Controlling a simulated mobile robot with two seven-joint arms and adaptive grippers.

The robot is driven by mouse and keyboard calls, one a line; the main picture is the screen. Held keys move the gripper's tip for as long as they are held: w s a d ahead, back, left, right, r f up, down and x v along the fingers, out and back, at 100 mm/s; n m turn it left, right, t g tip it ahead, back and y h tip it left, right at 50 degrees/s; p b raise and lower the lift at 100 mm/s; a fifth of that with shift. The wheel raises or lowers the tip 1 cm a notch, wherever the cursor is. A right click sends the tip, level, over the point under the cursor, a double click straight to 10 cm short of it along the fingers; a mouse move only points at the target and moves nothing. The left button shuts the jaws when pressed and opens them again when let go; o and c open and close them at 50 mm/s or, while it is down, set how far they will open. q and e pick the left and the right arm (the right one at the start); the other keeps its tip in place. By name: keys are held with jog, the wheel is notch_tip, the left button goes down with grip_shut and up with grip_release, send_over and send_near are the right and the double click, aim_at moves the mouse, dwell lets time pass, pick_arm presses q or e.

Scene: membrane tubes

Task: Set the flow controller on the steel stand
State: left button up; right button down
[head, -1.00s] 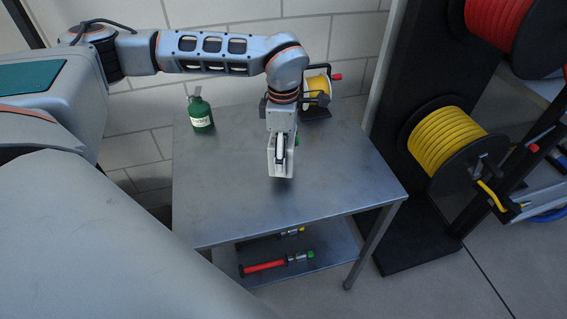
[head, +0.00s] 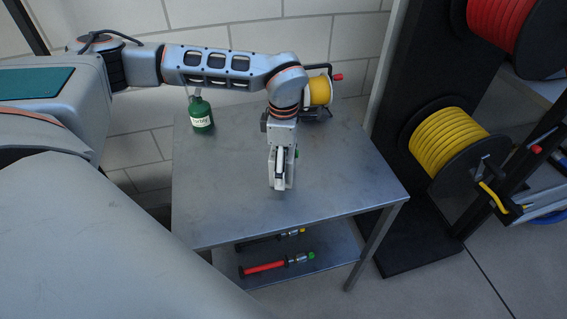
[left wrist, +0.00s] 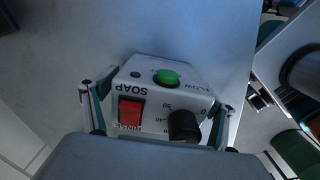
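The flow controller is a white box (left wrist: 160,97) with a green button, a red switch and a black knob, labelled SOAP and FLOW. It sits between the two fingers of my left gripper (left wrist: 158,112), which appear closed against its sides. In the head view my left gripper (head: 280,172) points down over the middle of the steel stand's top (head: 335,175). There the controller is mostly hidden; a bit of green shows beside the gripper. I cannot tell whether the controller touches the stand top. My right gripper is not in view.
A green bottle (head: 200,116) stands at the stand's back left, and a small yellow reel (head: 319,92) at its back. Red-handled tools (head: 265,269) lie on the lower shelf. Large hose reels (head: 440,143) are on the right. The stand's front and right are clear.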

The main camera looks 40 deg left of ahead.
pick_arm(q)
notch_tip(320, 180, up, 12)
jog(key=shift+r+p, duration=0.1)
jog(key=shift+p, duration=0.65)
